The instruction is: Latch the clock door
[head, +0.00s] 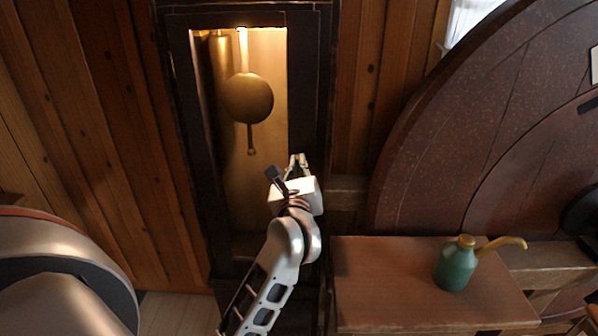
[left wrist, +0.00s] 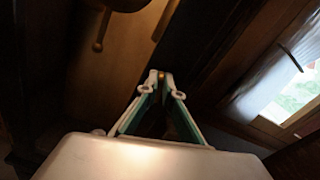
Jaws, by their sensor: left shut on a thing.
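The clock (head: 325,60) is a tall dark wooden case against the plank wall. Its door (head: 304,95) is a dark frame around a lit opening; I cannot tell whether it is fully closed. A brass pendulum (head: 248,98) hangs inside, and its rod end shows in the left wrist view (left wrist: 98,46). My left gripper (head: 298,158) is at the right side of the door frame. In the left wrist view its fingertips (left wrist: 161,76) meet on a small brass knob (left wrist: 161,74), mostly hidden by them. My right gripper is not in view.
A wooden bench (head: 390,290) stands at the lower right, with a green oil can (head: 456,268) on it. A large dark red wheel (head: 450,130) fills the right side. A bright window (left wrist: 295,85) shows in the left wrist view.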

